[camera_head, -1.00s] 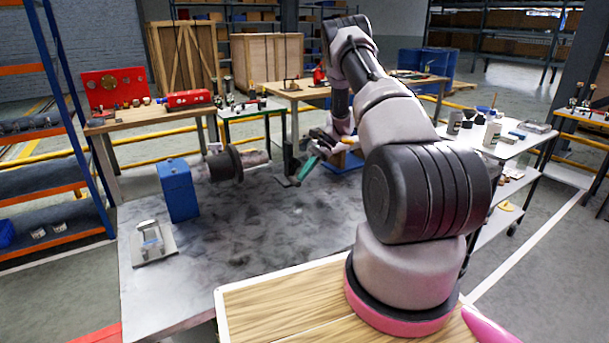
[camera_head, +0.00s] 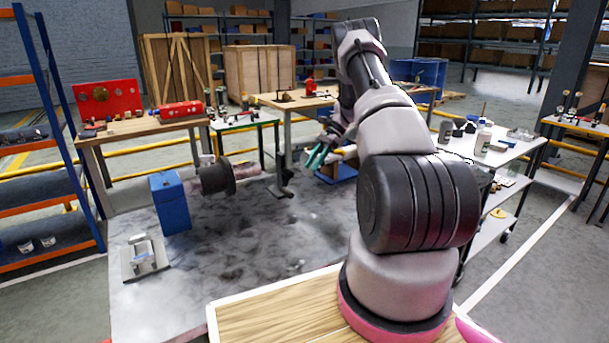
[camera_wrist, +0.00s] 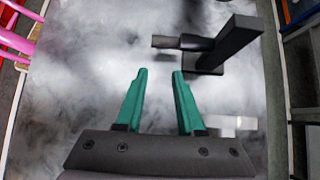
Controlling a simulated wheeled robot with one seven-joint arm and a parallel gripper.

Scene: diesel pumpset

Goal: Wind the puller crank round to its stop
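The puller crank (camera_head: 281,170) is a dark bar at the right end of a horizontal shaft, over the grey table. In the head view its bar stands roughly upright, with a short dark piece at its lower end. In the wrist view the black crank (camera_wrist: 238,42) lies ahead and right of the fingers, with a short grip reaching left. My gripper (camera_head: 316,155) is just right of the crank in the head view. Its teal fingers (camera_wrist: 160,75) are apart with nothing between them, and they appear clear of the crank.
The shaft runs left through a dark drum (camera_head: 215,178) to a blue block (camera_head: 170,202) on the grey table (camera_head: 250,245). A small metal bracket (camera_head: 145,260) lies at the table's left. A blue stand (camera_head: 340,172) is behind my gripper. The table's front middle is clear.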

